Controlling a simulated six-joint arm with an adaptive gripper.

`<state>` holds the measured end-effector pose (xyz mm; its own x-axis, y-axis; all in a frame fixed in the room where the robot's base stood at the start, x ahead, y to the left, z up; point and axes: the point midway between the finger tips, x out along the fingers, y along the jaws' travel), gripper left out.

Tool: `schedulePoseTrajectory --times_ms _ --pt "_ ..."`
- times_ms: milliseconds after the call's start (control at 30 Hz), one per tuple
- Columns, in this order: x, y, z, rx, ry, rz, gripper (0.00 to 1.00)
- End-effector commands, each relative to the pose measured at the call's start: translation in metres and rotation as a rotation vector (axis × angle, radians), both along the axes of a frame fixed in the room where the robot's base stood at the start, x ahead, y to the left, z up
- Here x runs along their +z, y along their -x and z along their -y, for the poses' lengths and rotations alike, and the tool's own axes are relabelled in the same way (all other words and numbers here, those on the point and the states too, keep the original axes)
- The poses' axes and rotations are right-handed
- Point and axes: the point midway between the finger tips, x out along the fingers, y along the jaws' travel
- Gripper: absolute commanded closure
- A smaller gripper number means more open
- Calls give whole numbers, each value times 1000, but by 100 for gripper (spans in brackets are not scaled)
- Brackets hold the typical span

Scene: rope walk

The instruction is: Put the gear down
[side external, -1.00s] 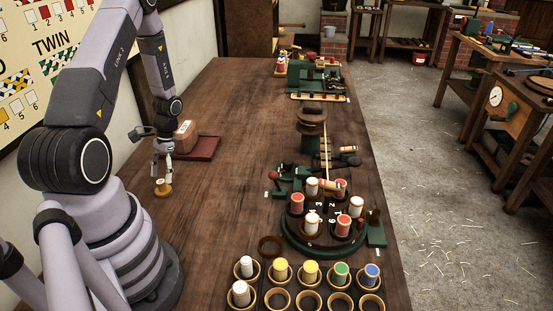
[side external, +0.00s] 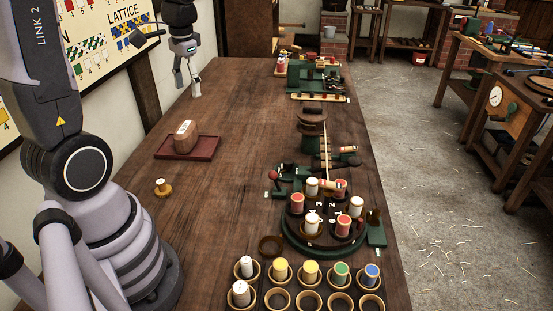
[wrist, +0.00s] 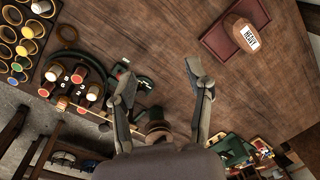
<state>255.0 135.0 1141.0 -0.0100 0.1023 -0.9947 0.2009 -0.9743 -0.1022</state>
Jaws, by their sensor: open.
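A small brass-coloured round piece with a pale hub (side external: 162,188), which looks like the gear, sits upright on the bare wooden table near my base. I cannot make out teeth on it. My gripper (side external: 187,88) is raised well away from it, beyond the dark red tray. In the wrist view my gripper (wrist: 160,75) has its two fingers wide apart with nothing held between them. The brass-coloured piece is not seen in the wrist view.
A brown block labelled HEAVY (wrist: 247,36) lies on the dark red tray (side external: 203,155). A green round stand with several bobbins (side external: 325,247) and a rack of bobbins in cups (side external: 310,293) occupy the table's right and front. The table's middle (side external: 240,120) is clear.

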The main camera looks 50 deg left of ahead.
Motion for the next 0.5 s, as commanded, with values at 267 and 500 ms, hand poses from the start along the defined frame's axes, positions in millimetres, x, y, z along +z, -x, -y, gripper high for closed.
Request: schedulePoseTrajectory --times_ms 267,500 --pt "80 60 102 -152 -2 334 48" --pt "92 99 133 -219 46 475 48"
